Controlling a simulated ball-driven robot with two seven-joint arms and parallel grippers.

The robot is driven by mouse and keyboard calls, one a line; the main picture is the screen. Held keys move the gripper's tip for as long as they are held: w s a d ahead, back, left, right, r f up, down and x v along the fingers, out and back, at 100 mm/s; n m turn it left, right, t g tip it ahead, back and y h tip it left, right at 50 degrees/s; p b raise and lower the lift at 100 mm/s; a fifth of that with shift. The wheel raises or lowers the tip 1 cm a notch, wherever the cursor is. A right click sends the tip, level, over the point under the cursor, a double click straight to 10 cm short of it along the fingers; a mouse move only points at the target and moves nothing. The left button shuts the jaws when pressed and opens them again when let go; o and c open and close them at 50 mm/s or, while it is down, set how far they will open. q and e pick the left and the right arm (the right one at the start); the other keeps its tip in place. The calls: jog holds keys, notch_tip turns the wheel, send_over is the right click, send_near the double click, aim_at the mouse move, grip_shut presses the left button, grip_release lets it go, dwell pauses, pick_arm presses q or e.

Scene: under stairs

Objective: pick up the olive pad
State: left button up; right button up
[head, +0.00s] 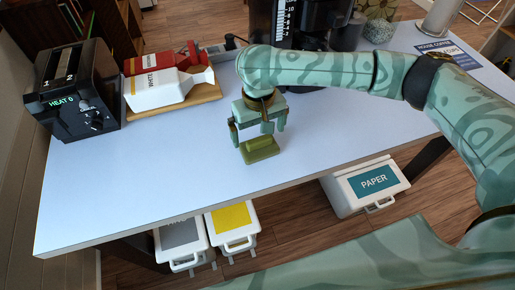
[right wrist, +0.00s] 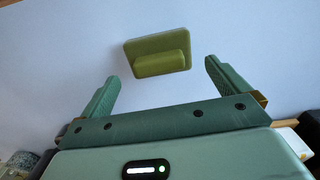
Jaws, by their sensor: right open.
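The olive pad (head: 259,149) is a small green block with a raised ridge, lying on the white table top (head: 340,130) near its front edge. In the right wrist view the pad (right wrist: 158,52) lies beyond the fingertips, roughly centred between them, with bare table around it. My right gripper (head: 258,130) points down just above and behind the pad, and its fingers are apart. In the right wrist view the open gripper (right wrist: 160,82) has nothing between its fingers. I cannot tell whether a finger touches the pad in the head view. My left gripper is not in view.
A black toaster (head: 78,95) stands at the left. Beside it, cartons (head: 168,85) lie on a wooden board (head: 205,93). A coffee machine (head: 300,25) stands at the back. Bins, one marked paper (head: 372,183), stand below the front edge. The table left of the pad is clear.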

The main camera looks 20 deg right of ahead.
aim_at(259, 139)
jog(key=shift+w+f, duration=0.1)
jog(key=shift+f, duration=0.25)
jog(key=f+b, duration=0.1)
jog(key=f, duration=0.1)
jog(key=f+b, duration=0.2)
jog(key=shift+s+d, duration=0.2)
jog(key=shift+w+f, duration=0.1)
jog(key=shift+f, duration=0.25)
jog(key=shift+a+r, duration=0.15)
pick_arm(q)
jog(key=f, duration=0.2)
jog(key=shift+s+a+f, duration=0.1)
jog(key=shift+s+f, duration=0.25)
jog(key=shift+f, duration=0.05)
pick_arm(e)
jog(key=c, duration=0.7)
